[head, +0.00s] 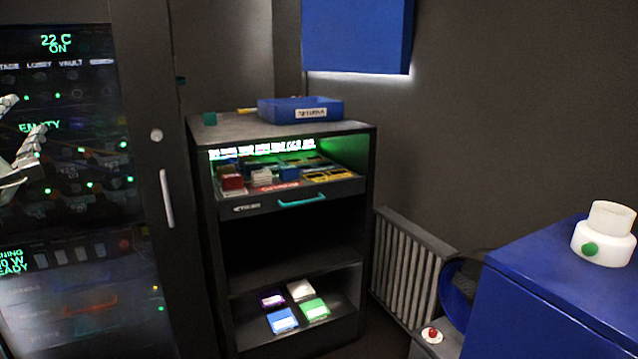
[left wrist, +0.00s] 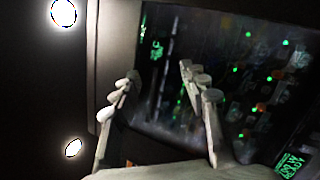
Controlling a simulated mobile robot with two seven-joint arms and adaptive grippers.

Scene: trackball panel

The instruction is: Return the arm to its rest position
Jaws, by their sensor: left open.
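My left gripper (head: 24,120) is at the left edge of the head view, in front of the dark lit panel (head: 75,180). Only its pale fingers and part of the hand show there. In the left wrist view the left gripper (left wrist: 160,80) has its two fingers spread wide apart with nothing between them. The lit panel (left wrist: 235,75) appears tilted behind the fingers, and no contact shows. My right gripper is in neither view.
A dark shelf unit (head: 282,222) has an open drawer (head: 290,197) of coloured boxes and a blue tray (head: 300,108) on top. A radiator (head: 405,262) and a blue cabinet (head: 560,310) with a white container (head: 604,240) stand right. A door handle (head: 166,198) sits beside the panel.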

